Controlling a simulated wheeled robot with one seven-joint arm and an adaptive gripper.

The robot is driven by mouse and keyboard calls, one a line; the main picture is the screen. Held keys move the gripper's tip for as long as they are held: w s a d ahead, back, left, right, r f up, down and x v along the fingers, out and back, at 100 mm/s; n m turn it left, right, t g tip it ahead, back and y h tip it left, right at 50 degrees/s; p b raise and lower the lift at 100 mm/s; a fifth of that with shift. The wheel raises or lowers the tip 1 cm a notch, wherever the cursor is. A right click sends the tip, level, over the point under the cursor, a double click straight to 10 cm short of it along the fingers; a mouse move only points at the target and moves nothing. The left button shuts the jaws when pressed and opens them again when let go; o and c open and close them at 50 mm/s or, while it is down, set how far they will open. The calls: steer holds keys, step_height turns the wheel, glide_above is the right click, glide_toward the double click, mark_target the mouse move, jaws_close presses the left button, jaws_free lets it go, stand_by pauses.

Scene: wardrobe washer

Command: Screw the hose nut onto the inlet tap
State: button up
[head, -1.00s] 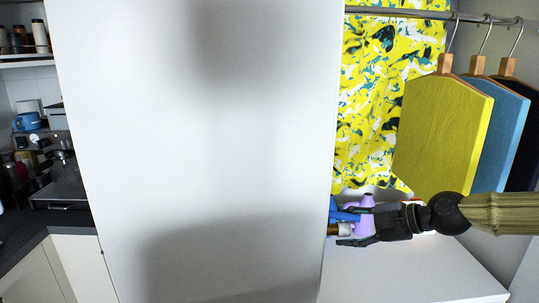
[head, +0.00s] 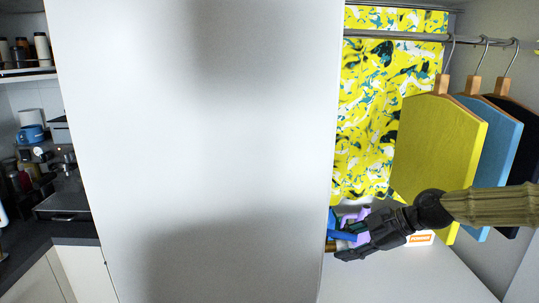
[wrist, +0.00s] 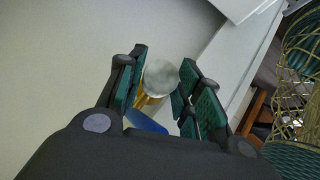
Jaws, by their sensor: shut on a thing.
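My gripper (head: 347,246) is at the right edge of the large white panel, reaching in from the right. In the wrist view its fingers (wrist: 162,82) are shut around a pale grey round piece, which looks like the hose nut (wrist: 161,77). A brass-coloured part, probably the inlet tap (head: 331,246), shows at the panel edge by the fingertips. Brass also shows just behind the nut in the wrist view (wrist: 146,100). I cannot tell whether the nut's thread is engaged. The hose itself cannot be made out.
A blue object (head: 344,224) and a purple bottle-like object (head: 360,216) stand close behind the fingers. The white panel (head: 190,150) blocks the left side. A yellow hanging board (head: 438,150) and others hang above my arm. A small orange-and-white box (head: 421,238) is on the white surface (head: 410,275).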

steer(key=o, duration=1.3)
steer(key=shift+o, duration=0.2)
steer(key=o, duration=0.4)
steer(key=shift+o, duration=0.2)
